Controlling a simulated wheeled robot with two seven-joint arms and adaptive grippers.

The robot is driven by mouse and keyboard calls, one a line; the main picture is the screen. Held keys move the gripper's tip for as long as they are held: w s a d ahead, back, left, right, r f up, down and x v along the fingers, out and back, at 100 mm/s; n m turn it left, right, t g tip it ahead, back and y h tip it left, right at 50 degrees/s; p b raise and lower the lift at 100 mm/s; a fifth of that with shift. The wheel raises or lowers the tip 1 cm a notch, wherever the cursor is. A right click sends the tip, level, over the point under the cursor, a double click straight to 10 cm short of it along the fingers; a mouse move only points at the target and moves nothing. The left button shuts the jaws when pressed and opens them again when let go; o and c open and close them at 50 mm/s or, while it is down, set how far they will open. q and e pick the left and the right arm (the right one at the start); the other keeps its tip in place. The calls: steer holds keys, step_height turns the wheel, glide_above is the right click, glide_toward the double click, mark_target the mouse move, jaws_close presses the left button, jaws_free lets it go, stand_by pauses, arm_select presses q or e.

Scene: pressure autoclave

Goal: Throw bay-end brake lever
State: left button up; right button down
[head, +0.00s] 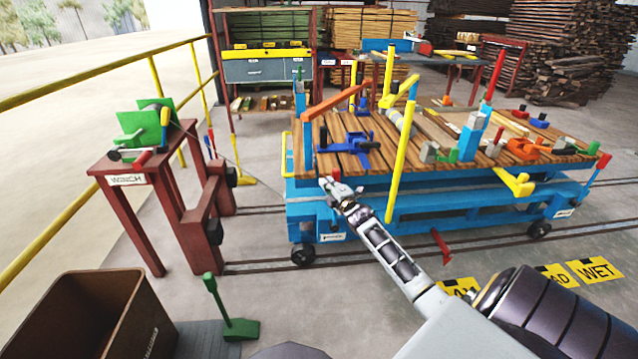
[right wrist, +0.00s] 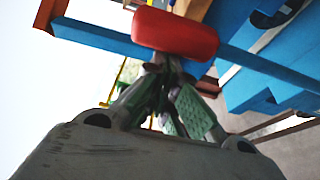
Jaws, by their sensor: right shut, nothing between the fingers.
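A lever with a red grip (head: 336,175) shows at the near left corner of the blue trolley (head: 300,207). In the right wrist view the red grip (right wrist: 175,33) is close in front of a long blue bar (right wrist: 95,38). My right gripper (head: 330,184) is shut and empty, with its fingertips just at the red grip. It also shows in the right wrist view (right wrist: 165,65), pointing at the grip's underside; I cannot tell whether they touch. Another lever with a red grip (head: 603,161) stands at the trolley's right end. My left gripper is not in view.
The trolley's wooden deck (head: 350,155) carries several clamps and blocks. A yellow post (head: 402,150) stands at its near side. A red winch stand (head: 140,165), a brown bin (head: 95,320) and a green pedal (head: 240,328) are at left.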

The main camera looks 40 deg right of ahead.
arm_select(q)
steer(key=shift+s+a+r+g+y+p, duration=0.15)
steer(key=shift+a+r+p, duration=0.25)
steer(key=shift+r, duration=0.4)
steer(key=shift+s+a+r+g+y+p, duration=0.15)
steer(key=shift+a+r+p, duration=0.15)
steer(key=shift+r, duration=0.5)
arm_select(e)
steer(key=s+d+m, duration=0.3)
steer(key=d, duration=0.2)
steer(key=s+d+f+m+t+h, duration=0.1)
steer(key=s+d+m, duration=0.1)
steer(key=d, duration=0.3)
steer(key=shift+s+d+f+m+t, duration=0.15)
steer(key=shift+s+d+m+t, duration=0.2)
steer(key=shift+s, duration=0.4)
steer(key=shift+s+d+f, duration=0.1)
steer(key=shift+d, duration=0.1)
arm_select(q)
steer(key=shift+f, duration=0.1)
arm_select(e)
steer(key=shift+s+f, duration=0.15)
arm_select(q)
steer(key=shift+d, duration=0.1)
arm_select(e)
steer(key=a+r+v, duration=0.1)
steer(key=v, duration=1)
steer(key=shift+a, duration=0.1)
